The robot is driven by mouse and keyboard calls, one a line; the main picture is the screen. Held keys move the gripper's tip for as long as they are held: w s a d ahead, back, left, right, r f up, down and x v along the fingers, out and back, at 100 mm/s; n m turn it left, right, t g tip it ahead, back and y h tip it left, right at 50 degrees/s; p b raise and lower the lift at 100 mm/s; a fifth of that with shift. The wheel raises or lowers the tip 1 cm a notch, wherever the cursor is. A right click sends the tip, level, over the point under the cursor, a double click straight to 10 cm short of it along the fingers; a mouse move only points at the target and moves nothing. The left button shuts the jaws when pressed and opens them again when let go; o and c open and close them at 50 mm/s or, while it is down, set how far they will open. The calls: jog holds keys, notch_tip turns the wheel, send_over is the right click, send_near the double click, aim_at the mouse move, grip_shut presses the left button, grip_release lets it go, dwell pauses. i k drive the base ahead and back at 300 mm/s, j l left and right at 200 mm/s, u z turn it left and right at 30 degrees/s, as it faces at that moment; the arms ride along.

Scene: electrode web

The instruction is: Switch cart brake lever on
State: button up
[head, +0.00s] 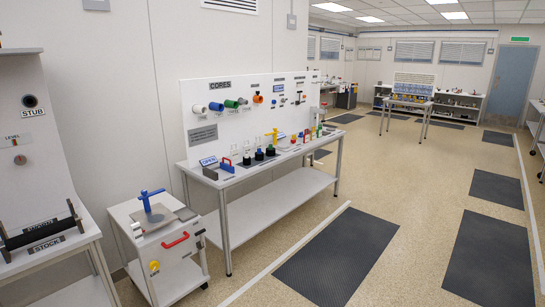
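A small white cart (178,278) on casters stands at the lower left, between two benches. A red bar-like handle (175,240) is on its front upper part. A round yellow part (154,266) sits lower left of the handle. I cannot tell which of these, if either, is the brake lever, nor its setting. My gripper is not in view.
A bench (40,262) with a black roller (42,232) stands left of the cart. A long white table (282,165) with a board labelled "CORES" (220,83) stands right of it. The floor in front is open, with dark mats (325,255).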

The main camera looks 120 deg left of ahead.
aim_at(200, 233)
jog(key=u, duration=3.9)
